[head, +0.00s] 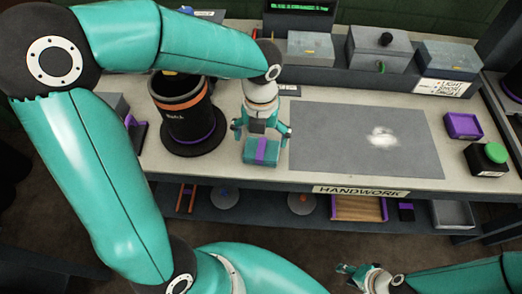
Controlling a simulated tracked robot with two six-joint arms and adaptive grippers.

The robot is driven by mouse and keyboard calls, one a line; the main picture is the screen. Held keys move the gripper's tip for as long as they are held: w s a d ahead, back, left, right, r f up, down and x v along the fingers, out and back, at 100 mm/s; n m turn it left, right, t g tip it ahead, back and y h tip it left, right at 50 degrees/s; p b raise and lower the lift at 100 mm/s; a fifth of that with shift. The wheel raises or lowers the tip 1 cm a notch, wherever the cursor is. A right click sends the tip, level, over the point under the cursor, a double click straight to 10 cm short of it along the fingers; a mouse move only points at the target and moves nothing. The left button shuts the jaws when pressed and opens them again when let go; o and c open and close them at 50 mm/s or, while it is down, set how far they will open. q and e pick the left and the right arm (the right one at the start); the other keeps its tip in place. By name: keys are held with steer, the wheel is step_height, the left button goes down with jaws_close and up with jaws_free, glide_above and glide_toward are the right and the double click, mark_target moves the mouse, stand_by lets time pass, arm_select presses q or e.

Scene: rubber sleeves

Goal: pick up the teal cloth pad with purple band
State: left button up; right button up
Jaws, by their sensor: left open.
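The teal cloth pad with a purple band (261,152) lies on the bench near its front edge, left of the grey mat. My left gripper (261,136) is open just above and behind the pad, with its fingers spread to either side. I cannot tell whether the fingers touch it. My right gripper (352,270) is low at the bottom of the view, in front of the bench and away from the pad. Its fingers are too small to judge.
A black bin with an orange rim (182,112) stands close left of my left gripper. A grey mat (340,150) with a white patch lies to the right. A purple tray (463,125) and a green-capped black container (487,157) are at the far right. Grey boxes (310,47) line the back.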

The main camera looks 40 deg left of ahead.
mark_target(261, 148)
arm_select(q)
steer(key=shift+w+f, duration=0.15)
steer(key=shift+f, duration=2.7)
steer(key=c, duration=0.8)
steer(key=shift+r, duration=0.1)
step_height(261, 148, up, 20)
steer(key=shift+f+p, duration=0.1)
steer(key=shift+p, duration=0.8)
